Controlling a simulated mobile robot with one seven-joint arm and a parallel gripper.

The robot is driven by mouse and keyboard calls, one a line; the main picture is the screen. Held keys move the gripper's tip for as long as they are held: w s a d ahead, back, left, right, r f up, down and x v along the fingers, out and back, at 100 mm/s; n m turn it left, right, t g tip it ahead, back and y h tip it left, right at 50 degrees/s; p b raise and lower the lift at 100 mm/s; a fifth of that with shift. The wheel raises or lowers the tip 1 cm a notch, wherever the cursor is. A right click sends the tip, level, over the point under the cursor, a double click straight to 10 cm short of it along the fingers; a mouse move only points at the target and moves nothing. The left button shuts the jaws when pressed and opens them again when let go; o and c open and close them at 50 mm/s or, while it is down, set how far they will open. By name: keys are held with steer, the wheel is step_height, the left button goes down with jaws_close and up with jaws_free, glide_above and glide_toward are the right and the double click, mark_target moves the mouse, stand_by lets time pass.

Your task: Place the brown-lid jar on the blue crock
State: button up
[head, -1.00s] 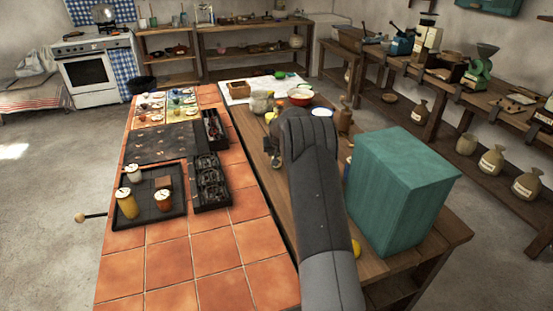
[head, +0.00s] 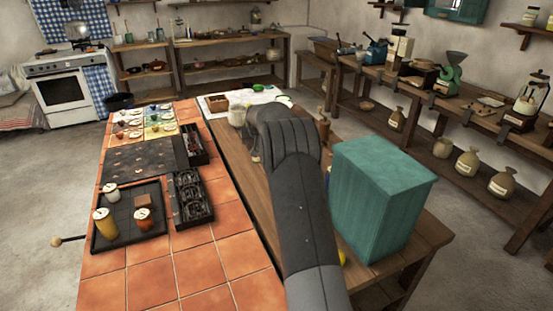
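My arm reaches forward over the wooden counter, and its dark wrist covers much of the counter's middle. My gripper (head: 254,150) is mostly hidden by that wrist. I cannot see its fingers clearly or whether they hold anything. I cannot make out the brown-lid jar for certain. A pale jar-like vessel (head: 238,113) stands just left of my wrist, its lid unclear. I cannot identify the blue crock. Only a thin bluish sliver shows between my arm and the teal box, too small to name.
A large teal box (head: 382,195) stands on the wooden counter (head: 232,160) right of my arm. The tiled counter (head: 220,255) at left holds a black tray (head: 105,236) with jars and a dark organiser (head: 190,200). Bare tiles lie at its near end.

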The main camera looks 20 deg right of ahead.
step_height(320, 180, up, 17)
steer(key=s+d+m+g+h, duration=0.15)
steer(key=s+d+m, duration=0.35)
steer(key=s+d, duration=0.55)
steer(key=s+d+m+g+h, duration=0.1)
steer(key=s+d+m+h, duration=0.25)
steer(key=s+d, duration=0.75)
steer(key=shift+m+y, duration=0.3)
steer(key=shift+m, duration=0.05)
steer(key=shift+w+d+f, duration=0.5)
steer(key=shift+f, duration=2.05)
steer(key=shift+w+d+f, duration=0.55)
steer(key=shift+f, duration=1.95)
steer(key=shift+w+d+f, duration=0.5)
steer(key=shift+f, duration=2.05)
steer(key=shift+f, duration=0.1)
steer(key=o, duration=1)
